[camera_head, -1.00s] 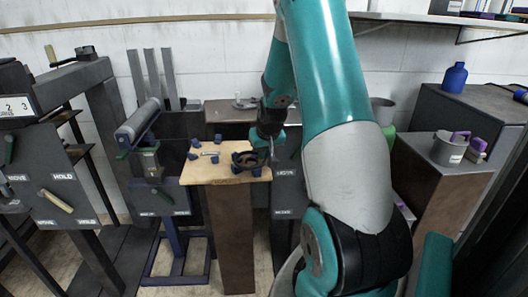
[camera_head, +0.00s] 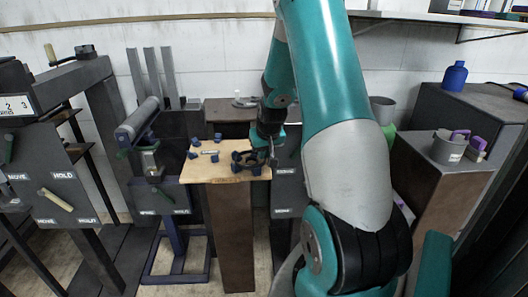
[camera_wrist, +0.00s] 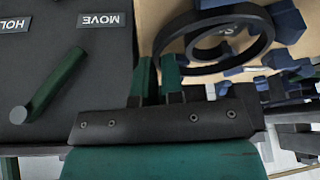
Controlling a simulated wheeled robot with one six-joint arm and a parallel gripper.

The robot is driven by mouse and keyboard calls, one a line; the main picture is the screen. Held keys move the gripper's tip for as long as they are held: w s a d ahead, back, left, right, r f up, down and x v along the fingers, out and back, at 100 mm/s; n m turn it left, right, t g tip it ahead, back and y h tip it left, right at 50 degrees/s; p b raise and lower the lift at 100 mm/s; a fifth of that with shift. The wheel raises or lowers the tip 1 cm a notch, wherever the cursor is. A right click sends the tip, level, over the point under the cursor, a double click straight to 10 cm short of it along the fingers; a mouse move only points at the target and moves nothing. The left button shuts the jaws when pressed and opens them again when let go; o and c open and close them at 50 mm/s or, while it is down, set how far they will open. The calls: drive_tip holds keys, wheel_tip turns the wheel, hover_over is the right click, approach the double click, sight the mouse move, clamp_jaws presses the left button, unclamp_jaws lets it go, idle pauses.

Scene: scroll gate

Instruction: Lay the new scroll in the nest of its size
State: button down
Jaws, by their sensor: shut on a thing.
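The new scroll looks like a dark flat-band spiral (camera_wrist: 205,18) in the wrist view. It is over the wooden board (camera_wrist: 150,20), close among blue pegs (camera_wrist: 288,20); whether it rests on the board or hangs just above is unclear. My gripper (camera_wrist: 158,75) is shut on the scroll's outer end, at the spiral's left side. In the head view my gripper (camera_head: 271,152) is over the right edge of the board (camera_head: 226,172), and the scroll (camera_head: 247,157) is partly lost against the dark jaws. Letters show on the board inside the spiral. A small pale piece (camera_head: 209,152) lies among other pegs.
A dark panel with MOVE and HOLD labels (camera_wrist: 98,20) and a green lever (camera_wrist: 55,85) is close left of my gripper in the wrist view. A roller stand (camera_head: 137,120) is left of the board. A grey pot (camera_head: 448,148) stands on the right.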

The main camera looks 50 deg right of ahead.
drive_tip(key=shift+s+a+f, duration=0.1)
drive_tip(key=shift+s+f, duration=0.05)
drive_tip(key=shift+f, duration=0.45)
idle(0.3)
drive_tip(key=c, duration=1.2)
unclamp_jaws()
drive_tip(key=shift+b, duration=0.3)
drive_tip(key=shift+o, duration=0.2)
drive_tip(key=shift+r, duration=0.25)
drive_tip(key=p+v, duration=0.2)
drive_tip(key=v, duration=1.5)
drive_tip(key=shift+p, duration=0.35)
drive_tip(key=shift+r, duration=0.1)
